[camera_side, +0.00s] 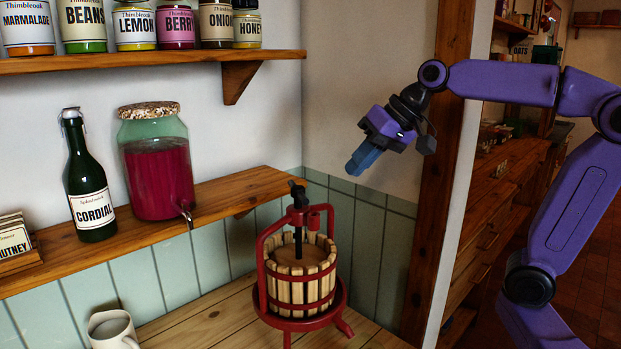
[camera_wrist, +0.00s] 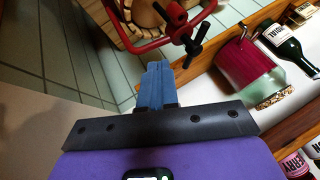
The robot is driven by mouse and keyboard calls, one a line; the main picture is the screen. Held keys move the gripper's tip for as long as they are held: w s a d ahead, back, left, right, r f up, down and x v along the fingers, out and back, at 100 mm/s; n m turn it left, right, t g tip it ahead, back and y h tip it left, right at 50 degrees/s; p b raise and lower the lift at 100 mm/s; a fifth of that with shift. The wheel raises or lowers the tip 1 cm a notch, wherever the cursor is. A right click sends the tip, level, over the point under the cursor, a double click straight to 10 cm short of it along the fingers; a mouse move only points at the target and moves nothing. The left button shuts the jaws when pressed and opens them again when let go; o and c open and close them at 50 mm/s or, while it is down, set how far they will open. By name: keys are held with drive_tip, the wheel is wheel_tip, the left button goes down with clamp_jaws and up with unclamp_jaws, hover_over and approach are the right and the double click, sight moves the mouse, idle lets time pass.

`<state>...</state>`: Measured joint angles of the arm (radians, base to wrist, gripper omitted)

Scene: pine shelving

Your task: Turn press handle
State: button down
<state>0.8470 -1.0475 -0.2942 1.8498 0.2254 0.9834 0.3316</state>
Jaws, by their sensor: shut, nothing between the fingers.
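The press (camera_side: 297,288) stands on the wooden counter. It has a red frame and a slatted wooden basket. Its handle (camera_side: 297,189) is a dark cross-bar at the top of a black screw, above the red frame. My gripper (camera_side: 357,164) is in the air above and to the right of the press, pointing down and left. Its blue fingers are shut and empty, apart from the handle. In the wrist view, the handle (camera_wrist: 188,42) is dark and lies just beyond my shut fingers (camera_wrist: 158,68). Part of the press is cut off by that view's top edge.
A lower shelf (camera_side: 222,197) left of the press bears a dark cordial bottle (camera_side: 89,185) and a large jar of red liquid (camera_side: 158,170) with a tap. A cup (camera_side: 112,331) stands lower left. Labelled jars line the upper shelf. A wooden post (camera_side: 437,180) stands right of my gripper.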

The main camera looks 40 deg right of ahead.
sight(298, 192)
drive_tip(key=shift+m+t, duration=0.4)
drive_tip(key=shift+m, duration=0.3)
drive_tip(key=w+f, duration=0.1)
drive_tip(key=w, duration=0.1)
drive_tip(key=w+a+f, duration=0.1)
drive_tip(key=w+f, duration=0.1)
drive_tip(key=w, duration=0.1)
drive_tip(key=w+a+f, duration=0.1)
drive_tip(key=w+f, duration=0.1)
drive_tip(key=w, duration=0.1)
drive_tip(key=shift+w+a, duration=0.1)
drive_tip(key=shift+a, duration=0.1)
drive_tip(key=shift+w+a+r, duration=0.15)
drive_tip(key=shift+w+a, duration=0.05)
drive_tip(key=shift+a, duration=0.2)
drive_tip(key=shift+w+a+r, duration=0.1)
drive_tip(key=shift+w+a, duration=0.1)
drive_tip(key=shift+a, duration=0.2)
drive_tip(key=shift+w+n+g+y, duration=0.3)
drive_tip(key=shift+n+y, duration=0.1)
drive_tip(key=shift+n, duration=0.4)
